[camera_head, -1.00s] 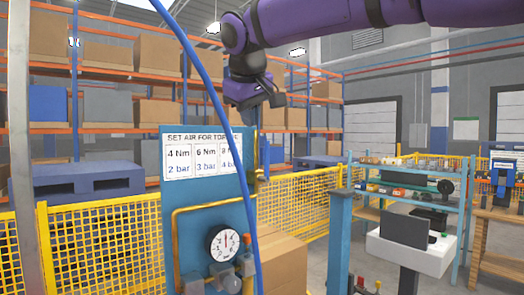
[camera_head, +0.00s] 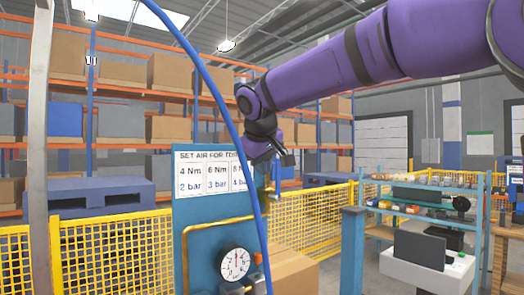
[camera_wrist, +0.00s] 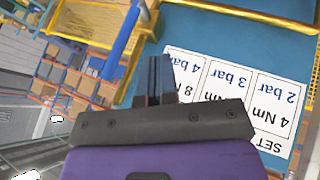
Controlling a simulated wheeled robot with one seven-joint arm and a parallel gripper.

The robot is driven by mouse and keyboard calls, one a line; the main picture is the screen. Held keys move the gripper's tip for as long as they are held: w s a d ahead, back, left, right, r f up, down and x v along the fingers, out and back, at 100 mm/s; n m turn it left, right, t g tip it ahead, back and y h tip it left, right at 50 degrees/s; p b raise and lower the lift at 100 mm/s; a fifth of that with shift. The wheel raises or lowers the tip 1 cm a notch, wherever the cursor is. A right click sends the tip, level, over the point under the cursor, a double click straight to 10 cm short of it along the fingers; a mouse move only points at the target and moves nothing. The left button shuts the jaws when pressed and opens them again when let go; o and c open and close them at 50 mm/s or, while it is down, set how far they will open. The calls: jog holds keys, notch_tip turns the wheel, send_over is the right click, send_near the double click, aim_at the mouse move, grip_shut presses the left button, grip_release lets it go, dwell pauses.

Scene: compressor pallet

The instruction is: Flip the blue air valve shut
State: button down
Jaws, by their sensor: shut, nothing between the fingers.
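The blue air panel (camera_head: 214,222) stands at the middle of the head view, with a torque sign (camera_head: 213,176) and a round gauge (camera_head: 234,262). A brass fitting (camera_head: 269,192) sits at the panel's upper right edge, just under my gripper (camera_head: 272,160). A brass part also shows at the top of the wrist view (camera_wrist: 147,14). In the wrist view my gripper's dark fingers (camera_wrist: 154,62) are together and empty, in front of the panel beside the sign. Contact with the fitting cannot be told.
A blue hose (camera_head: 228,118) arcs across the panel in the head view. A yellow mesh fence (camera_head: 112,255) runs behind the panel. A cardboard box (camera_head: 292,270) sits right of the panel. A blue post (camera_head: 352,250) and shelving (camera_head: 420,205) stand further right.

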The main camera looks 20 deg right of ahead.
jog(key=shift+w+d+f, duration=0.2)
jog(key=shift+w+d, duration=0.4)
jog(key=shift+d, duration=0.35)
jog(key=shift+w+d+f, duration=0.2)
jog(key=shift+w+d, duration=0.4)
jog(key=shift+d, duration=0.3)
jog(key=shift+d+r+y, duration=0.1)
jog(key=shift+d+y, duration=0.15)
jog(key=shift+y, duration=0.05)
jog(key=shift+w+d, duration=0.1)
jog(key=shift+d, duration=0.1)
jog(key=w+d+f+m+g+y, duration=0.3)
jog(key=d+f+y, duration=0.3)
jog(key=y, duration=0.8)
jog(key=shift+d+m+g, duration=0.5)
jog(key=shift+d+m, duration=0.2)
jog(key=shift+d, duration=1.1)
jog(key=shift+f, duration=0.15)
